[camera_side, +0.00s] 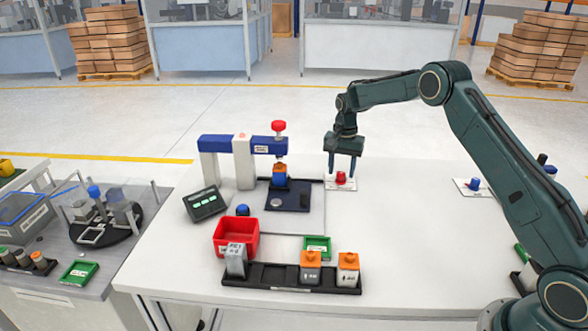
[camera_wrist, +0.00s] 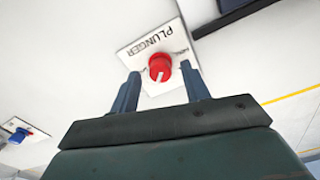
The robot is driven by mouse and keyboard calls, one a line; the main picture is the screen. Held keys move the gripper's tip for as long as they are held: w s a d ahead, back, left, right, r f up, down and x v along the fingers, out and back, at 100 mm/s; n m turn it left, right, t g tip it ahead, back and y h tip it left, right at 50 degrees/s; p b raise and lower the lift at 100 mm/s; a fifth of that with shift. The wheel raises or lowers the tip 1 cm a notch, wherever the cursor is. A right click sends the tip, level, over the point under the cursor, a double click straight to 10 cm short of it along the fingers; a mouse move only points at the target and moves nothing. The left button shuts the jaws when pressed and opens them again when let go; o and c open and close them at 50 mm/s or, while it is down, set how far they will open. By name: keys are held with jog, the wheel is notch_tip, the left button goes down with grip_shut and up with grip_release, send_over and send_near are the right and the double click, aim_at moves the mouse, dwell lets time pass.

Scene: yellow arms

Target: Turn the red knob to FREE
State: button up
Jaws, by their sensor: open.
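The red knob (camera_side: 341,177) sits on a small white label plate (camera_side: 346,185) on the white table. In the wrist view the red knob (camera_wrist: 160,67) shows a white pointer mark, and the plate (camera_wrist: 139,49) reads "PLUNGER". The smaller words beside the knob are partly hidden by the fingers and too small to read. My gripper (camera_side: 343,173) points down over the knob with its fingers apart. In the wrist view my gripper (camera_wrist: 161,82) has one finger on each side of the knob, with gaps showing. I see no contact with the knob.
Left of the knob stands a blue press frame (camera_side: 240,143) with a dark base plate (camera_side: 290,203). A blue knob (camera_side: 474,183) on another plate is to the right. A red bin (camera_side: 219,241) and a black rack (camera_side: 279,278) lie at the front. The table between the knobs is clear.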

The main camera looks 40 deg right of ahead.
jog(key=shift+f, duration=0.45)
jog(key=c, duration=1)
